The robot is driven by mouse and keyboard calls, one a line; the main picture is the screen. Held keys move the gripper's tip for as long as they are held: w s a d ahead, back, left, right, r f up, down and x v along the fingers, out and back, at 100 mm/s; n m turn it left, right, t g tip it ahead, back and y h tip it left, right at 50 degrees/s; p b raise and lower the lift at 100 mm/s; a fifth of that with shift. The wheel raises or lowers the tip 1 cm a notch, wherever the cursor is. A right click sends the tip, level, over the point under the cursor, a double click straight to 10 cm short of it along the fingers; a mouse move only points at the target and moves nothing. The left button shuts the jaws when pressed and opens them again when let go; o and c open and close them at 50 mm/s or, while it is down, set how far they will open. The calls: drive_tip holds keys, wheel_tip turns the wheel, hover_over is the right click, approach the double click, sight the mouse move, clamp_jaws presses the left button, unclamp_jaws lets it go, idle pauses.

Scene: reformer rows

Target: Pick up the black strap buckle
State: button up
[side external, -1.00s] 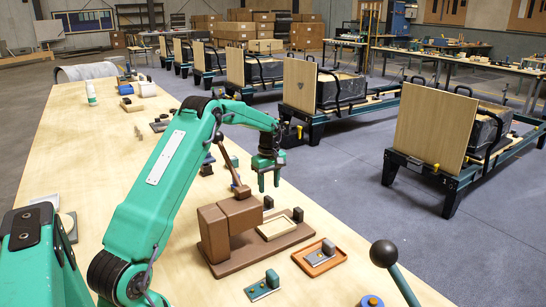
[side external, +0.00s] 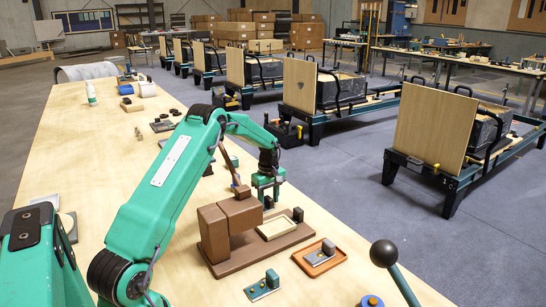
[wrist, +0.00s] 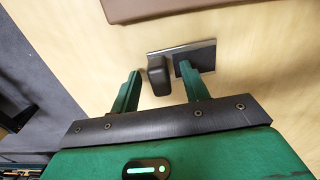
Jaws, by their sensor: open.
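In the wrist view, a black block (wrist: 157,76) and a flat metal plate with a dark patch (wrist: 204,54) lie together on the wooden table; they look like the black strap buckle. My gripper (wrist: 160,72) is open above it, with the block between the green fingers and the plate reaching behind the right finger. In the side view, my gripper (side external: 268,198) points down just behind the brown press-like fixture. A small black block (side external: 268,203) shows between its fingers there; the rest of the buckle is hidden. I cannot tell whether the fingers touch it.
The brown fixture (side external: 262,250) stands close in front of my gripper, with a pale shallow tray (side external: 277,237) on its base. An orange tray (side external: 302,262) holds a metal-and-dark piece. A similar green piece (side external: 263,286) lies nearer.

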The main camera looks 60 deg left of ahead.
sight(269, 197)
idle(0.4)
clamp_jaws()
drive_tip(key=shift+r, duration=0.15)
drive_tip(key=shift+r, duration=0.35)
wheel_tip(269, 197, up, 3)
drive_tip(key=shift+r, duration=0.1)
drive_tip(key=d+r, duration=0.7)
drive_tip(key=d, duration=0.4)
drive_tip(key=shift+d, duration=0.35)
drive_tip(key=shift+w, duration=0.1)
